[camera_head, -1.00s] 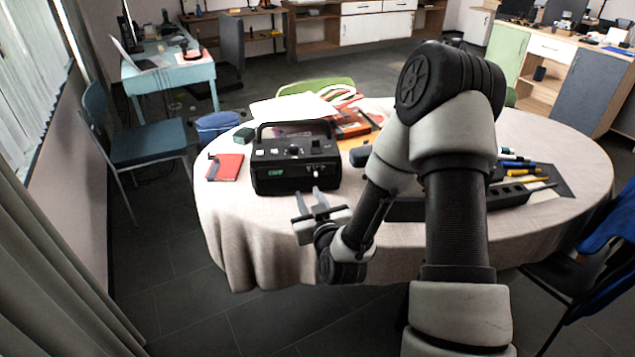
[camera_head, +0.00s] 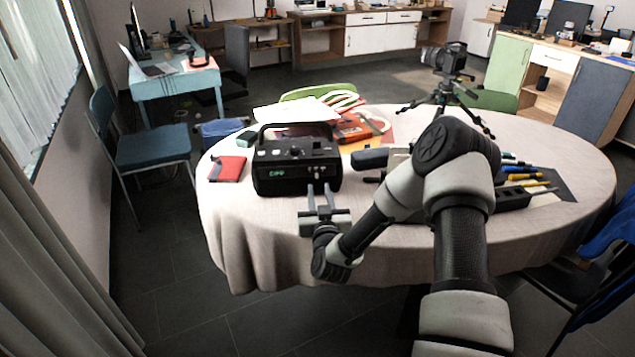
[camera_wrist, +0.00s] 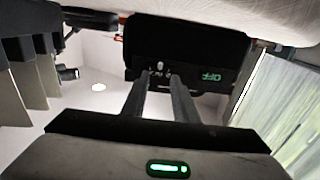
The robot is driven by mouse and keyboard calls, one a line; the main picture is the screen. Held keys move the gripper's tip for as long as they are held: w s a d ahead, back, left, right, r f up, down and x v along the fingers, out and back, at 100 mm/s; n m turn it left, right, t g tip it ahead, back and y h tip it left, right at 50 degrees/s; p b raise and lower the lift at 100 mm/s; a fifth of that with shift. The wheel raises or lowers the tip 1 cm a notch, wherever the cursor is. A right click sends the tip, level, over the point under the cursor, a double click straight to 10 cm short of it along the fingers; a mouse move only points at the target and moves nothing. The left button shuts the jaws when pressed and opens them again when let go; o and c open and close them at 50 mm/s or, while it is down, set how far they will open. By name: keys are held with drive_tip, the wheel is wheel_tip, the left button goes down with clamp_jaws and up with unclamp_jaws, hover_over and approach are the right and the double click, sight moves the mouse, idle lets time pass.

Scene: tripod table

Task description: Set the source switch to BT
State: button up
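A black radio-like box (camera_head: 298,165) with a carry handle stands near the table's left front edge. Its green display (camera_wrist: 209,77) shows upside down in the wrist view and reads OFF. A small pale switch lever (camera_wrist: 160,65) sits beside the display, among tiny white marks too small to read. My gripper (camera_head: 319,186) is in front of the box's lower right front. Its two fingers are parallel with a narrow gap. In the wrist view my gripper (camera_wrist: 158,74) has the lever just beyond and between its tips; I cannot tell whether they touch it.
The round table (camera_head: 250,235) has a pale cloth. A red notebook (camera_head: 228,168) lies left of the box, papers (camera_head: 297,110) behind it. A tripod camera (camera_head: 447,62) stands at the back right. A black pen holder (camera_head: 515,197) lies right of my arm.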

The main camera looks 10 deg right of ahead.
sight(317, 176)
drive_tip(key=w, duration=0.6)
drive_tip(key=shift+d, duration=0.25)
clamp_jaws()
idle(1.1)
